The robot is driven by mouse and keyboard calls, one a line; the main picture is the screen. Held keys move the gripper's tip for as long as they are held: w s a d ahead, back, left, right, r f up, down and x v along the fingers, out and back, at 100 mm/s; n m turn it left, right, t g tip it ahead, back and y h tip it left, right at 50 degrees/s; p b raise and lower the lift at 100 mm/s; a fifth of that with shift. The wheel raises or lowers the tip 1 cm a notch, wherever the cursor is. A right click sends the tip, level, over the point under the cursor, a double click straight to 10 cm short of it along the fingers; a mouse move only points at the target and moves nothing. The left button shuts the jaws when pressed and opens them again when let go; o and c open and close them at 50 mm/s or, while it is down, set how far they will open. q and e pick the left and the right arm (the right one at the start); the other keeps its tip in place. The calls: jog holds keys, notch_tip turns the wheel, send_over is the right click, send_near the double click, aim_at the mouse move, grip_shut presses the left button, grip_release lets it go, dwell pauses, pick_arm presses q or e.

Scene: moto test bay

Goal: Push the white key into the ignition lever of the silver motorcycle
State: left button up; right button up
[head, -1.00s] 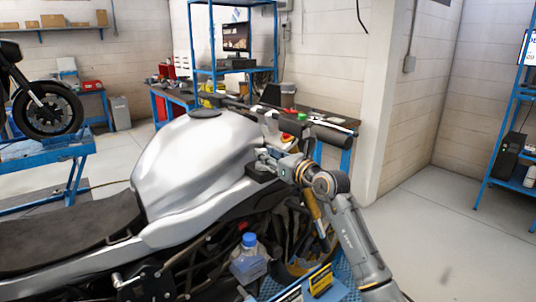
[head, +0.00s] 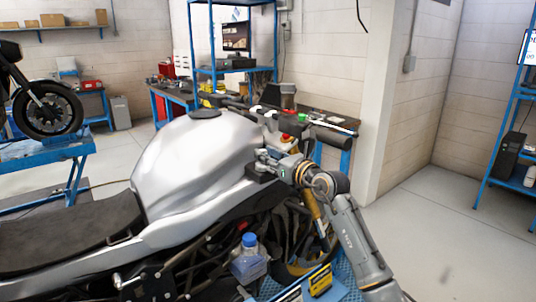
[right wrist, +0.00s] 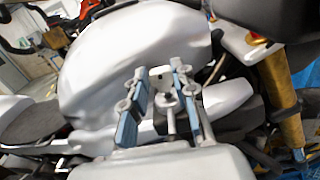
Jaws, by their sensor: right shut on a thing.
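The silver motorcycle (head: 195,155) fills the middle of the head view, and its tank (right wrist: 125,70) is large in the right wrist view. My right gripper (head: 265,160) is at the front right end of the tank, close to a dark block on the bike. In the right wrist view my right gripper's blue-grey fingers (right wrist: 160,70) point towards the tank, with a small pale thing between them. The gripper is shut on what appears to be the white key, mostly hidden by the fingers. I cannot make out the ignition lever clearly. My left gripper is not in view.
The handlebar grip (head: 333,137) rises just behind my right gripper. A gold fork tube (right wrist: 280,95) stands right of it in the wrist view. A bottle with a blue cap (head: 249,258) stands below. Open floor (head: 450,220) lies to the right.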

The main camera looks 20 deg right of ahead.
jog(key=shift+f+b, duration=0.4)
jog(key=shift+f, duration=0.15)
dwell(0.4)
jog(key=o, duration=1.1)
jog(key=v, duration=1.2)
jog(key=shift+s, duration=0.1)
